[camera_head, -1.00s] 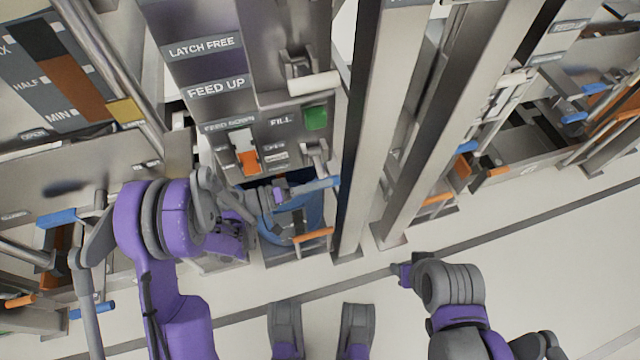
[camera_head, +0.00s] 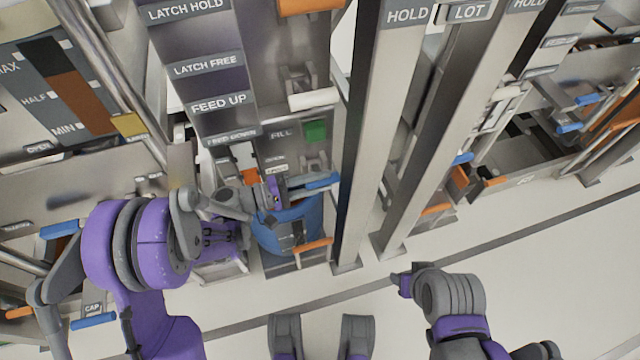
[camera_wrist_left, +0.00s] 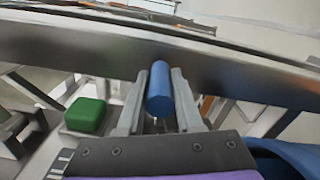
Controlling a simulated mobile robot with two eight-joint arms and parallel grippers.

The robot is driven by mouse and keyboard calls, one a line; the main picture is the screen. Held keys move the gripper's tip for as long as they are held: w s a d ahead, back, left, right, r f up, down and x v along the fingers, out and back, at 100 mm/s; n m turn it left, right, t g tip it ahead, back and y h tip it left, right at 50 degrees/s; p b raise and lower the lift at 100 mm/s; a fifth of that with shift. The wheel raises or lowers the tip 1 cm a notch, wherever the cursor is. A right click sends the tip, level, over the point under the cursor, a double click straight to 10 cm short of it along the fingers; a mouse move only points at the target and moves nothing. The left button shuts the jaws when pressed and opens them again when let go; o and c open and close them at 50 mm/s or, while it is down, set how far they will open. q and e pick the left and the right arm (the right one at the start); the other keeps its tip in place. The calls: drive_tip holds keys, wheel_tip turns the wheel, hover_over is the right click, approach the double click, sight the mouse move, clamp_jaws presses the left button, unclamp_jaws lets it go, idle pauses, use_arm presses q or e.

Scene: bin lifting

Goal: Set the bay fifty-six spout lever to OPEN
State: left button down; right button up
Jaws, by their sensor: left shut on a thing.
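My left gripper (camera_head: 282,193) is shut on a blue lever handle (camera_head: 322,181) at the lower front of the centre bay's panel (camera_head: 290,100). In the left wrist view the blue handle (camera_wrist_left: 160,92) lies between the two grey fingers, its rounded end showing. The lever's arm and pivot are mostly hidden behind my gripper. Small labels beneath the FILL label (camera_head: 281,133) are too small to read surely, and I see no bay number. My right gripper (camera_head: 403,282) is low at the right of centre, apart from everything; its fingers are unclear.
A green button (camera_head: 315,131) sits just above the lever. A blue bucket (camera_head: 288,232) stands directly below, with an orange handle (camera_head: 313,247) in front. An upright metal post (camera_head: 360,130) rises close to the right. The floor (camera_head: 520,270) at right is clear.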

use_arm(q)
drive_tip(key=shift+w+a+r, duration=0.1)
drive_tip(key=shift+w+r, duration=0.05)
drive_tip(key=shift+r, duration=0.1)
idle(0.3)
drive_tip(key=c, duration=0.6)
unclamp_jaws()
drive_tip(key=p+v, duration=0.1)
drive_tip(key=v, duration=0.9)
drive_tip(key=shift+a, duration=0.4)
